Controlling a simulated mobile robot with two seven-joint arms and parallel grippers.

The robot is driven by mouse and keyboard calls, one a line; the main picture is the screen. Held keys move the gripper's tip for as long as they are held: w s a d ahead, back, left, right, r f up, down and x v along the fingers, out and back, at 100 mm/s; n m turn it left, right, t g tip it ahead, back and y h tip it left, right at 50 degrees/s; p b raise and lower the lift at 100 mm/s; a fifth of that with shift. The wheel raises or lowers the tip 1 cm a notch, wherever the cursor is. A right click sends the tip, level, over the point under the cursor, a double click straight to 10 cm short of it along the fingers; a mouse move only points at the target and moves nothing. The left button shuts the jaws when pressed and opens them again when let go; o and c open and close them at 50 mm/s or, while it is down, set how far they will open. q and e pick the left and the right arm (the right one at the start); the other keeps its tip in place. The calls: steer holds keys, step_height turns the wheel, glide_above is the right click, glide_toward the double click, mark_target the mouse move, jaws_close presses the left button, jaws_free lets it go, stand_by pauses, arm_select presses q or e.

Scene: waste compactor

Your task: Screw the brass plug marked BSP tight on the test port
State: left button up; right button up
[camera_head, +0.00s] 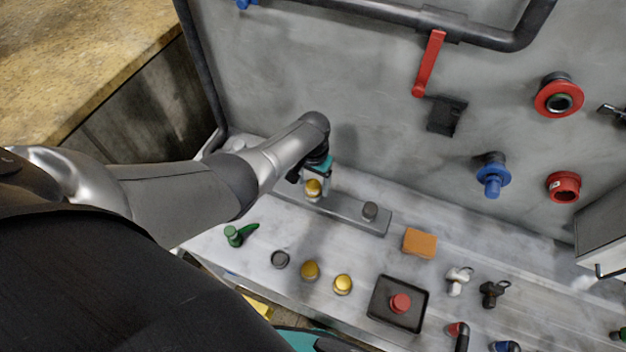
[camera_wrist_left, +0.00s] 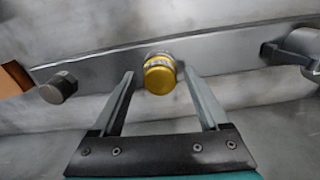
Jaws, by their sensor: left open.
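A brass plug (camera_head: 313,187) sits at a port on the grey metal bar (camera_head: 345,213) at the back of the bench. It also shows in the left wrist view (camera_wrist_left: 159,76), with a silvery collar at its far end; no marking can be read on it. My left gripper (camera_head: 314,190) is open, its two fingers (camera_wrist_left: 160,88) on either side of the plug with gaps visible. Two more brass caps (camera_head: 310,270) (camera_head: 343,284) stand on the bench front; their markings cannot be read. My right gripper is not in view.
A grey stub (camera_head: 370,211) rises from the bar right of the plug. An orange block (camera_head: 420,243), a dark tray (camera_head: 384,315) with a red knob, a grey ring (camera_head: 280,259) and a green-handled item (camera_head: 234,236) are on the bench. Red and blue fittings project from the wall.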

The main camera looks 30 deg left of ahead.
arm_select(q)
steer(key=n, duration=1)
steer(key=shift+n, duration=0.3)
steer(key=shift+c, duration=0.3)
jaws_close()
steer(key=c, duration=0.6)
jaws_free()
jaws_close()
steer(key=m, duration=0.3)
steer(key=shift+m, duration=1.1)
